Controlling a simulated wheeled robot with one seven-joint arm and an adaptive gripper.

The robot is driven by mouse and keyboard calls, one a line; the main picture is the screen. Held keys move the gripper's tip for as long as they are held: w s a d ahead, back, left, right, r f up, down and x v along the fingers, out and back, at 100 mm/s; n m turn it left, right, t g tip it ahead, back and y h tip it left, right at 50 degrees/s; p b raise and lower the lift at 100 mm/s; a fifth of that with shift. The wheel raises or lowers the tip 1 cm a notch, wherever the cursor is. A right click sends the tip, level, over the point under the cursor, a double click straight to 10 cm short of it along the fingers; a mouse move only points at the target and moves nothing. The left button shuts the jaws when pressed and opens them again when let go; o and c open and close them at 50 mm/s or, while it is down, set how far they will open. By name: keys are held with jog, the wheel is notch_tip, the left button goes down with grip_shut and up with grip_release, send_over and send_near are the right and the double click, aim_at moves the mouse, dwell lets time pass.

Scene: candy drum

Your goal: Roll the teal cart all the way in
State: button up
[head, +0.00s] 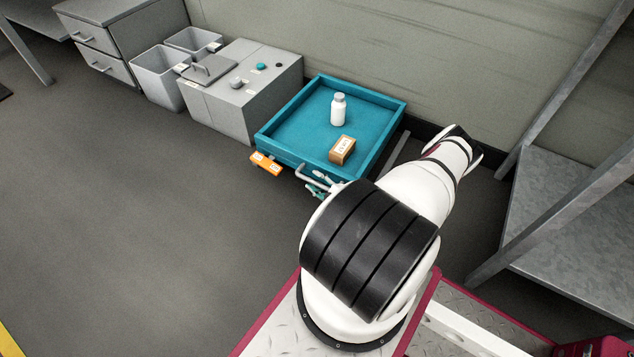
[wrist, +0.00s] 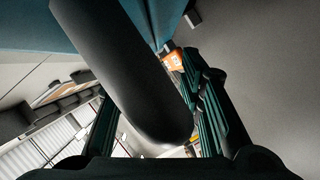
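The teal cart (head: 286,143) is a shallow open tray beside a grey cabinet, near the back wall. A white bottle (head: 338,109) stands in it, with a small brown box (head: 342,150) near its front right. A pale bar handle (head: 312,177) sticks out from its front side. My gripper (head: 319,187) is at this handle, partly hidden behind my arm. In the wrist view, a thick dark bar, seemingly the handle (wrist: 135,75), crosses between the two spread dark green fingers (wrist: 158,125). A gap shows beside the left finger; contact on the right is unclear.
The grey cabinet (head: 235,105) and grey bins (head: 160,75) stand left of the cart. A metal shelf (head: 565,215) stands at the right. The floor (head: 130,230) at the left is clear.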

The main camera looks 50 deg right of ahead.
notch_tip(320, 180, up, 10)
jog(key=shift+r, duration=0.1)
dwell(0.4)
dwell(0.5)
